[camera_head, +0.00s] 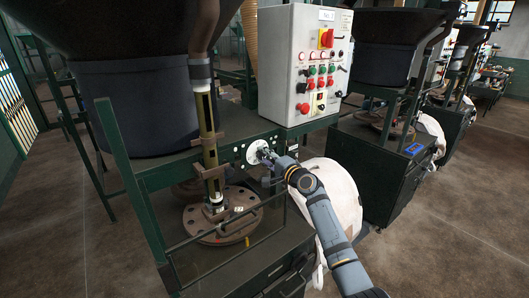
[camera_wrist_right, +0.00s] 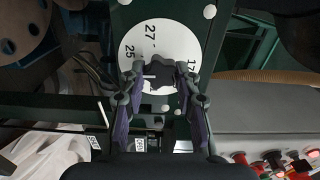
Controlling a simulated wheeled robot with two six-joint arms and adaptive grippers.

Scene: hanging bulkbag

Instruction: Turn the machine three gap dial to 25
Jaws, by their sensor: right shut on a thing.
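The gap dial (camera_head: 252,151) is a white disc on the dark green front of the nearest machine. In the right wrist view the dial (camera_wrist_right: 168,36) shows the numbers 27 and 25 on its left side and a partly hidden number starting with 1 on its right. My right gripper (camera_head: 266,156) is at the dial; in the wrist view its fingers (camera_wrist_right: 162,82) are shut on the dark knob (camera_wrist_right: 160,72) at the dial's centre. The gripper hides the lower part of the dial, and I cannot tell the exact setting. My left gripper is not in view.
A grey control box (camera_head: 285,75) with red and green buttons stands above the dial. A round brown flange (camera_head: 208,228) lies left of it behind a green frame. Open floor (camera_head: 440,235) lies to the right.

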